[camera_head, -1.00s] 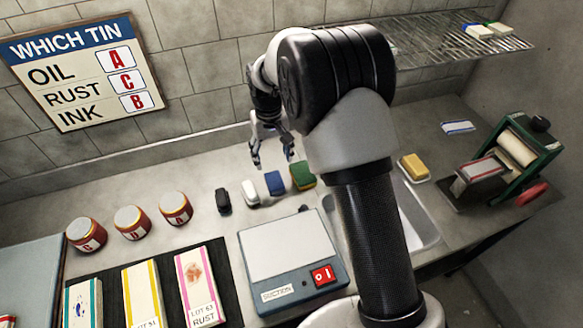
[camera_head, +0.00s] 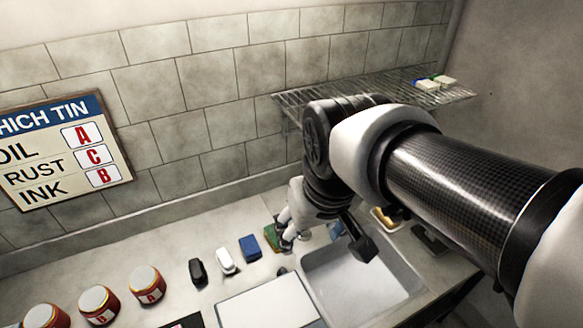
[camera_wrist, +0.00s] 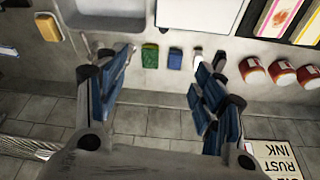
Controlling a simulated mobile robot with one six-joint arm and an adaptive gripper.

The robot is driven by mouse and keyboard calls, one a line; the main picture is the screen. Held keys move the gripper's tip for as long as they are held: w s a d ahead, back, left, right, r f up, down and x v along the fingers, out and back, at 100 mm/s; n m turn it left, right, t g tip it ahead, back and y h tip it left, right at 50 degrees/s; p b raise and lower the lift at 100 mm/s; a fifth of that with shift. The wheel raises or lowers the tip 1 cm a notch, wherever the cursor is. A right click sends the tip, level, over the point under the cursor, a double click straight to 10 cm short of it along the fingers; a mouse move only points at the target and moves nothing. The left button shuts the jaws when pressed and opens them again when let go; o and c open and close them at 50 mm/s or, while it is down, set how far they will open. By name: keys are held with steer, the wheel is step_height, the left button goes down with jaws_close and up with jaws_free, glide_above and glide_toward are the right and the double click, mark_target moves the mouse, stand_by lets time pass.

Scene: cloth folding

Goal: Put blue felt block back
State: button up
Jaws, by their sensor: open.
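The blue felt block (camera_head: 250,247) lies on the counter, between a white block on its left and a green sponge on its right. It also shows in the wrist view (camera_wrist: 175,58), well beyond the fingers and in the gap between them. My gripper (camera_head: 285,238) appears over the green sponge in the head view, partly hidden by my own arm. In the wrist view my gripper (camera_wrist: 166,68) is open, its fingers wide apart with nothing between them. It is clear of the blue block.
A green sponge (camera_head: 272,237), a white block (camera_head: 227,262) and a black block (camera_head: 198,272) stand in the row. Red tins (camera_head: 147,284) are at the left. The sink (camera_head: 350,285) is at the right. A wire shelf (camera_head: 300,100) carries small blocks (camera_head: 428,85).

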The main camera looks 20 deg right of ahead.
steer(key=s+d+f+t, duration=0.1)
steer(key=s, duration=0.8)
steer(key=shift+d+f+m, duration=0.25)
steer(key=shift+d+m, duration=0.05)
stand_by(0.6)
